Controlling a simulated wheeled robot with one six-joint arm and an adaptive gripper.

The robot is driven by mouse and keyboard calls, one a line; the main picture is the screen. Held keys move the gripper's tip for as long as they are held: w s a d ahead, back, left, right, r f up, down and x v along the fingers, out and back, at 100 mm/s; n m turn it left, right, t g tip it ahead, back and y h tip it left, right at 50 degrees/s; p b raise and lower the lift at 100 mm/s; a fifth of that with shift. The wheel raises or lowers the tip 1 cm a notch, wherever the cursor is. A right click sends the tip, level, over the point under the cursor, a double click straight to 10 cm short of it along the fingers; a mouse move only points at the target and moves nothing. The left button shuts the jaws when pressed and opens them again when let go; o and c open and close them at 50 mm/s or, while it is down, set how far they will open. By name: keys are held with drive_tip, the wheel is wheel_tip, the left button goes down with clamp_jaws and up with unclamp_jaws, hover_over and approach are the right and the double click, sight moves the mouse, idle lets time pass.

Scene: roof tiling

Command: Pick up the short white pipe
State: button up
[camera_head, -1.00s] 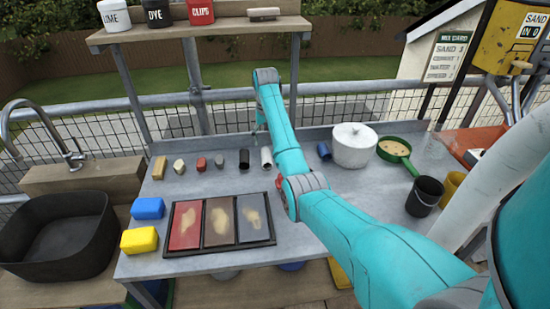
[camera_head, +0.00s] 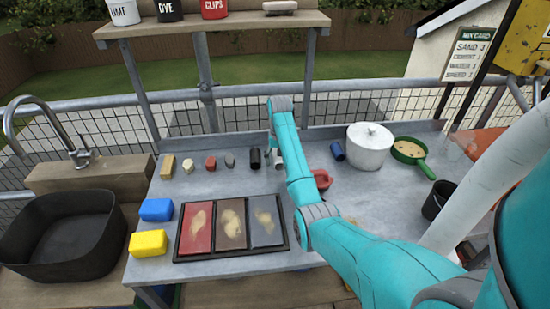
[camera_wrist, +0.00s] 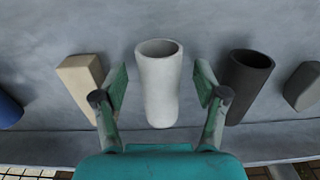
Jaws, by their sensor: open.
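The short white pipe (camera_wrist: 158,92) is in the middle of the wrist view, with its open round end toward the top. My gripper (camera_wrist: 160,80) is open, with one green finger on each side of the pipe. Small gaps show between fingers and pipe.
A dark pipe (camera_wrist: 247,85) and a beige block (camera_wrist: 80,84) flank the white pipe closely. In the head view, a blue pipe (camera_head: 337,151), white pot (camera_head: 369,150) and green pan (camera_head: 408,150) stand right. The tray (camera_head: 176,256) lies in front.

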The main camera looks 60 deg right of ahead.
drive_tip(key=shift+f, duration=0.15)
drive_tip(key=shift+c, duration=0.2)
drive_tip(key=c, duration=1.1)
drive_tip(key=shift+o, duration=0.2)
